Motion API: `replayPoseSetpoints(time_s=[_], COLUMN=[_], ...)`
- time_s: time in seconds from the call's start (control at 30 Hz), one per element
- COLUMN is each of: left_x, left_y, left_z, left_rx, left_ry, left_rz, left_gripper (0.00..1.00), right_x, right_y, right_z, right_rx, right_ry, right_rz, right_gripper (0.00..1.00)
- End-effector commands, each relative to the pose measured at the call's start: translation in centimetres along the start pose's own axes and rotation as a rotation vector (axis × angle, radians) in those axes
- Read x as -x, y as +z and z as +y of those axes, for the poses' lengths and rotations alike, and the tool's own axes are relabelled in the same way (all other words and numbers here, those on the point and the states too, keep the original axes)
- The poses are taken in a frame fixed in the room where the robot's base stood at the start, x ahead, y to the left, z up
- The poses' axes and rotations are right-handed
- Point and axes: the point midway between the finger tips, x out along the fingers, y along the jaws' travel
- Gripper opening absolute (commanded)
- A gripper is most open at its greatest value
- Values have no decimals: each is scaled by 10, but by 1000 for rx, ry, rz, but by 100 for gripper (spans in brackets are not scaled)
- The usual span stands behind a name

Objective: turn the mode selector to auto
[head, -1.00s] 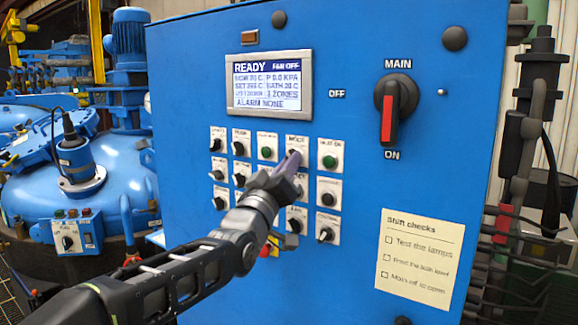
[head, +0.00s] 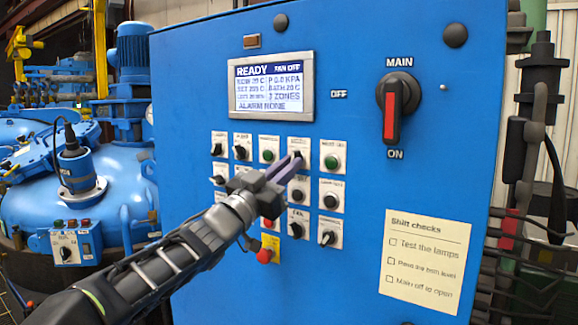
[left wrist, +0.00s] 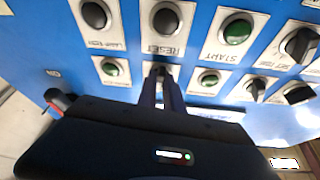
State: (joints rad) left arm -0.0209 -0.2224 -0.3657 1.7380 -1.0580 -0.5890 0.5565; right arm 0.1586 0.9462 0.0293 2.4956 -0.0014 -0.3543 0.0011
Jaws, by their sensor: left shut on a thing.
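The mode selector (head: 298,154) is a small dark knob on a white plate in the top row of the blue panel, under the display. My left gripper (head: 293,166) reaches it from the lower left, its fingers shut on the knob. In the left wrist view, the two dark fingers (left wrist: 161,92) meet at the selector knob (left wrist: 160,71), between two green buttons. The fingers hide much of the knob, so I cannot tell which position it points to. My right gripper is not in view.
Several buttons and knobs surround the selector, including a green button (head: 332,161) close on its right. A red emergency button (head: 264,256) sits below my gripper. The main switch (head: 390,105) with its red handle is at upper right. The display (head: 272,87) reads READY.

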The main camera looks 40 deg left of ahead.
Motion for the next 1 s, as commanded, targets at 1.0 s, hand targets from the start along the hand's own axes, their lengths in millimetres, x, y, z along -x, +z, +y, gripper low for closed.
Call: replayPoseSetpoints(time_s=[1.0], left_x=[-1], left_y=[-2], left_z=[-4], left_rx=[-370], left_ry=[153], left_rz=[3], left_gripper=[0], right_x=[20], right_y=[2], right_z=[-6], right_rx=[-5], right_ry=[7], right_rz=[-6], right_gripper=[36])
